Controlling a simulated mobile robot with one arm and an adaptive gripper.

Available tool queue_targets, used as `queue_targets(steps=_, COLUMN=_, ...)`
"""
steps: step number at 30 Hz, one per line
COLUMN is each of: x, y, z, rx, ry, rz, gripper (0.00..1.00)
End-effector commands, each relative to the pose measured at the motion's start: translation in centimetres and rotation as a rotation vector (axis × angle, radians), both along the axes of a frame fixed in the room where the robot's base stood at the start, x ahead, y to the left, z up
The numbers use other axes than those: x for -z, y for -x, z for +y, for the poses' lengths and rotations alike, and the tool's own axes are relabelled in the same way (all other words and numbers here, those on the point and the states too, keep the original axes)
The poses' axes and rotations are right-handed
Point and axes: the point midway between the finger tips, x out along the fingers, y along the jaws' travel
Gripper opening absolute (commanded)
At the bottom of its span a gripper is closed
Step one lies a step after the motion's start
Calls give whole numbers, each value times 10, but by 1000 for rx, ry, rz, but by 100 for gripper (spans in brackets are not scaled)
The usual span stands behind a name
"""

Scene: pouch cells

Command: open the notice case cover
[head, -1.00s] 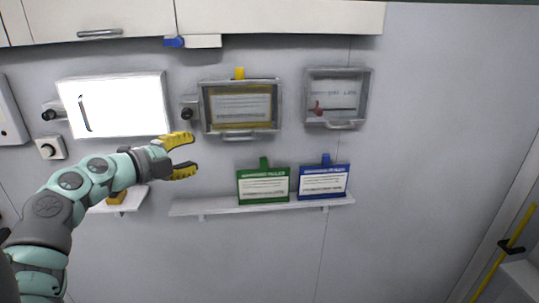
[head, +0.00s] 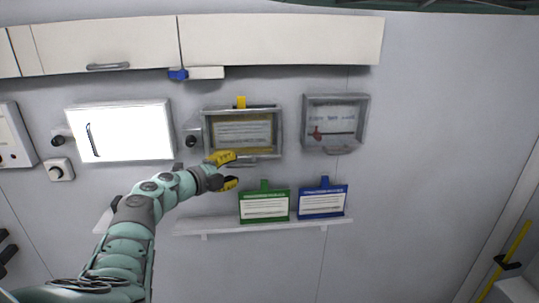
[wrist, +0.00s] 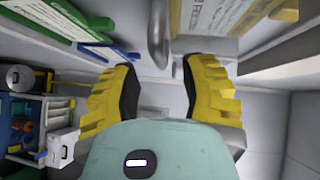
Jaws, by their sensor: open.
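A grey-framed notice case (head: 281,130) with a clear cover and a yellow-bordered notice inside hangs on the wall. Its cover looks shut, and a bar handle (head: 243,162) sticks out at its lower edge. My gripper (head: 234,170) is open and empty just below the case's lower left, close to the handle. In the wrist view, the grey handle (wrist: 159,35) stands ahead of the gap between the yellow fingers of my gripper (wrist: 158,80). I see no contact with it. A second grey case (head: 335,146) with a clear front hangs to the right.
A shelf (head: 290,225) below carries a green sign (head: 264,206) and a blue sign (head: 323,202), both close under my gripper. A bright white panel (head: 130,132) and a black knob (head: 191,141) are on the left. Cabinets (head: 280,40) run above. The wall further right is clear.

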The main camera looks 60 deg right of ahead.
Motion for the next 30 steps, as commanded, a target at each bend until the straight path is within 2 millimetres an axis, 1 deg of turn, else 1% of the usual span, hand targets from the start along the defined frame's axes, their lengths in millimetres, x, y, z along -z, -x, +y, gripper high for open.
queue_targets(steps=4, x=-1, y=2, z=-15, rx=3, ry=1, rz=2, gripper=43)
queue_targets(steps=6, x=3, y=0, z=-19, rx=-3, ry=-1, rz=4, gripper=43)
queue_targets(steps=15, x=5, y=2, z=-36, rx=-2, ry=0, rz=1, gripper=43)
queue_targets(steps=20, x=5, y=3, z=-39, rx=1, ry=0, rz=-2, gripper=43)
queue_targets(steps=28, x=6, y=3, z=-39, rx=0, ry=-1, rz=-2, gripper=43)
queue_targets(steps=29, x=6, y=3, z=-39, rx=0, ry=-1, rz=-1, gripper=47)
queue_targets(steps=30, x=6, y=3, z=-39, rx=0, ry=-1, rz=-1, gripper=43)
